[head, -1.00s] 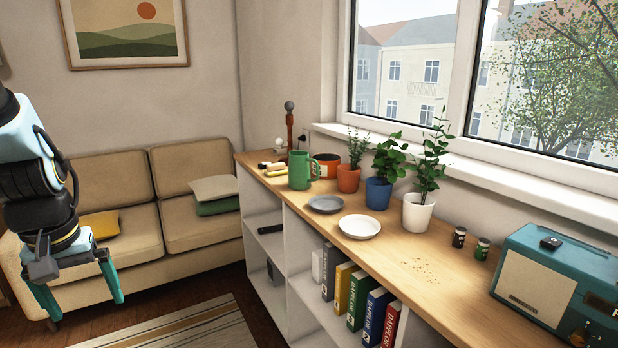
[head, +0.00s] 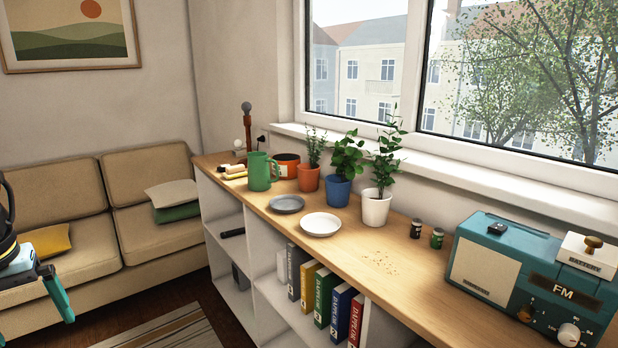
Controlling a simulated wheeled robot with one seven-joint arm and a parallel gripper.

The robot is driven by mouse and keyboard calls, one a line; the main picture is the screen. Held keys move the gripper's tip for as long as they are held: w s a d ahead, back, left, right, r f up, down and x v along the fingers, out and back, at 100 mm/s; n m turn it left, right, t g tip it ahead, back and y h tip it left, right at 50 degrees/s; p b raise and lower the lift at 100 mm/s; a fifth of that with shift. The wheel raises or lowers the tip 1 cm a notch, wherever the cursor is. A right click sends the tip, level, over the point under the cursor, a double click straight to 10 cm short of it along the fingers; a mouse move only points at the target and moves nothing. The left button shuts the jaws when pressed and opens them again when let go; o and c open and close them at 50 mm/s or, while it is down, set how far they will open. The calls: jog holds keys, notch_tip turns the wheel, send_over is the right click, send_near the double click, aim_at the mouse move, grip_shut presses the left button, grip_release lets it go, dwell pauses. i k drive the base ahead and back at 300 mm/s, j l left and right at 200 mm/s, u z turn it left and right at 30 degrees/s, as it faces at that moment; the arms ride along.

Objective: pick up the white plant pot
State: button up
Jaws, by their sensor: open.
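The white plant pot (head: 376,208) stands upright on the wooden shelf top, near the window side, with a tall leafy plant in it. The blue pot (head: 338,190) is close on its left, and a white plate (head: 320,224) lies to its front left. My gripper (head: 40,304) is at the far left edge of the head view, partly cut off by the frame. It is open, with nothing seen in it, and far from the white pot, in front of the sofa.
An orange pot (head: 308,178), green jug (head: 260,172) and grey plate (head: 287,204) stand further left. Two small jars (head: 416,229) and a teal radio (head: 500,268) are on the right. Bare wood with crumbs (head: 385,266) lies between. The window sill (head: 450,178) runs behind.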

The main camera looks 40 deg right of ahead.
aim_at(376, 202)
jog(key=i+l, duration=0.15)
jog(key=i, duration=0.6)
jog(key=i+z, duration=0.1)
jog(key=z, duration=0.35)
jog(key=i+z, duration=0.1)
jog(key=z, duration=0.35)
jog(key=i+z, duration=0.1)
jog(key=z, duration=0.35)
jog(key=i+j+z, duration=0.2)
jog(key=i+z, duration=0.15)
jog(key=i, duration=0.1)
